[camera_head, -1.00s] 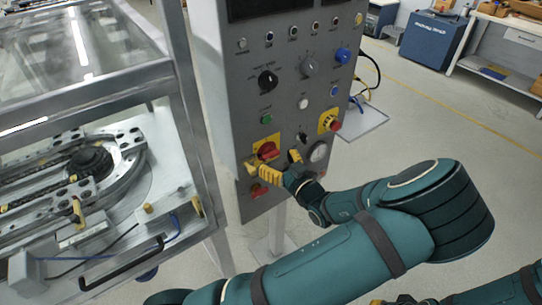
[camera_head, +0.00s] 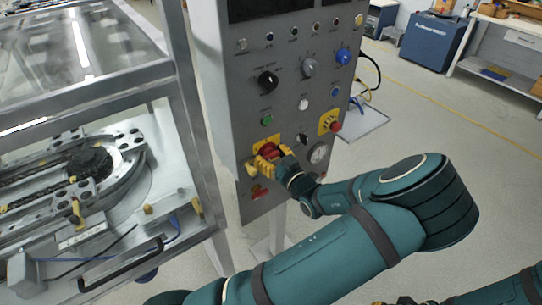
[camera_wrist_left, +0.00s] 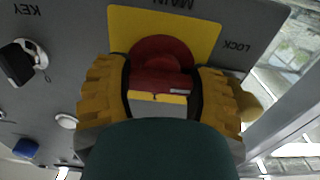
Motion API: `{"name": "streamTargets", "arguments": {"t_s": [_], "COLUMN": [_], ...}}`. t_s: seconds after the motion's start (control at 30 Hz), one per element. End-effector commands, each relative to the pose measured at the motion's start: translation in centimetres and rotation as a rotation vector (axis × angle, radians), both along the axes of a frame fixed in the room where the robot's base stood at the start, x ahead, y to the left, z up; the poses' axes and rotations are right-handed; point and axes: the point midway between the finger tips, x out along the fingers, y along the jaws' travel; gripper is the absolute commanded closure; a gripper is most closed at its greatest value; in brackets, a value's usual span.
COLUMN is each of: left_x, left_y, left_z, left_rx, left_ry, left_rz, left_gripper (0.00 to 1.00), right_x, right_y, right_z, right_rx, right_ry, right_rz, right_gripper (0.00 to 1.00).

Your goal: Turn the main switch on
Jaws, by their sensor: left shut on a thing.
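The main switch is a red rotary knob (camera_head: 267,149) on a yellow plate, low on the grey control panel (camera_head: 228,120). In the left wrist view the red knob (camera_wrist_left: 162,52) appears in front of the yellow plate (camera_wrist_left: 205,30), beside upside-down MAIN lettering. My left gripper (camera_head: 265,160) is at the knob, its yellow fingers on either side of it. In the wrist view the left gripper (camera_wrist_left: 162,90) is shut on the knob's grip bar. The fingers hide the bar's sides. Only a sliver of my right gripper (camera_head: 396,302) shows at the bottom edge.
A yellow padlock-like part (camera_wrist_left: 247,105) is beside the fingers. The framed ring track machine (camera_head: 95,165) stands left.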

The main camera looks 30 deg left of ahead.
Motion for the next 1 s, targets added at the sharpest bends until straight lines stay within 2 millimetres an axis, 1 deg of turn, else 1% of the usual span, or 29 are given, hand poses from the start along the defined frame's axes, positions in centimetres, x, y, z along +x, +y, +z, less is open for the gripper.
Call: {"name": "streamTargets", "arguments": {"t_s": [0.17,0.37,0.8,1.0], "left_x": [0.0,0.0,-0.1,-0.1], "left_y": [-0.1,-0.1,-0.1,-0.1], "left_z": [0.0,0.1,0.1,0.0], "left_rx": [0.007,0.043,0.189,0.263], "left_ry": [0.025,0.112,0.473,0.650], "left_rz": [-0.001,-0.001,-0.001,-0.002], "left_gripper": [0.77,0.77,0.77,0.77], "right_x": [0.1,0.4,1.6,1.8], "right_y": [0.0,-0.1,-0.3,-0.4], "right_z": [0.4,1.5,5.0,6.4], "right_rx": [0.000,-0.002,-0.007,-0.008], "right_ry": [-0.002,-0.009,-0.035,-0.041], "right_rz": [-0.002,-0.007,-0.028,-0.032], "right_gripper": [1.00,1.00,1.00,1.00]}}
